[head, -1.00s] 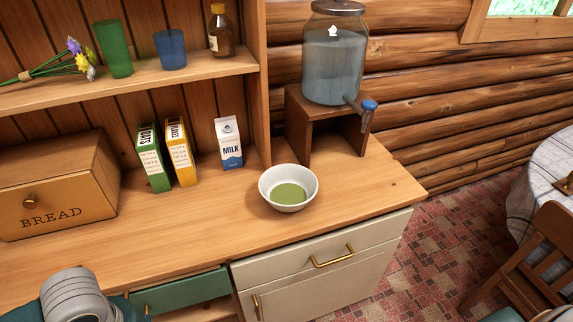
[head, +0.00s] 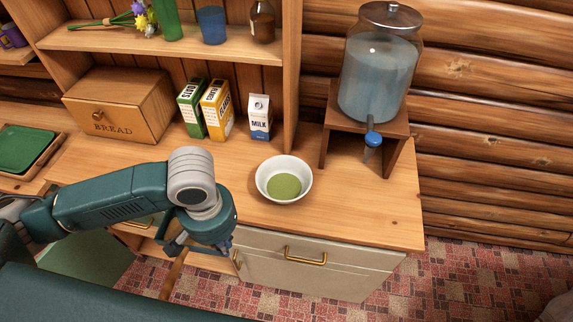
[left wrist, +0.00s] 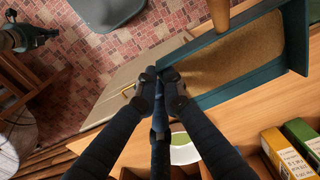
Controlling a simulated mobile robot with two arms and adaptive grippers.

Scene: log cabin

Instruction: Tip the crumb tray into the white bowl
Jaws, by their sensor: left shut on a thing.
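The white bowl (head: 262,180) stands upright on the counter near its front edge, with a green inside bottom. It shows partly behind my fingers in the left wrist view (left wrist: 184,154). My left gripper (left wrist: 160,78) is shut on the teal rim of the crumb tray (left wrist: 208,99), whose brown crumbs show inside. The tray looks roughly level. In the head view, my left gripper (head: 224,246) is left of and in front of the bowl, and my arm hides much of the tray. A dark gripper end, likely my right gripper (left wrist: 14,32), shows at the left; its jaws are unclear.
The bread box (head: 115,105), oats box (head: 190,108), yellow box (head: 217,108) and milk carton (head: 260,118) stand along the back. A water dispenser (head: 378,78) on a wooden stand is right of the bowl. Counter right of the bowl is clear.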

